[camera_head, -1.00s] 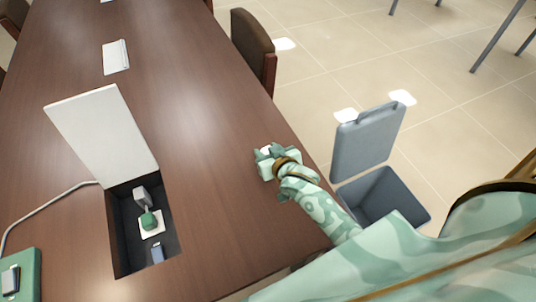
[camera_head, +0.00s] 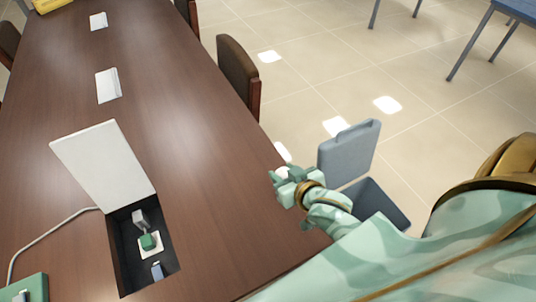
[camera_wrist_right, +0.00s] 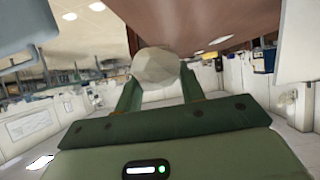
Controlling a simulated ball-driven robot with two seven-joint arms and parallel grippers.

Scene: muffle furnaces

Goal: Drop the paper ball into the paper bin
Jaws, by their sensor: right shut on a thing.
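The paper ball (camera_wrist_right: 157,66) is white and faceted, held between the fingers of my right gripper (camera_wrist_right: 160,88) in the right wrist view. In the head view the right gripper (camera_head: 279,178) is at the table's right edge, with a bit of the white ball (camera_head: 282,172) showing. The paper bin (camera_head: 382,205) is a grey box on the floor to the right of the table, with its lid (camera_head: 348,150) standing open. My right forearm hides part of the bin. The gripper is to the left of the bin's opening. My left gripper is not in view.
The brown table (camera_head: 190,150) fills the left, with an open socket box (camera_head: 125,275) and its raised white lid (camera_head: 103,165). A dark chair (camera_head: 238,75) stands at the table's right side. Tiled floor (camera_head: 330,60) is open beyond the bin.

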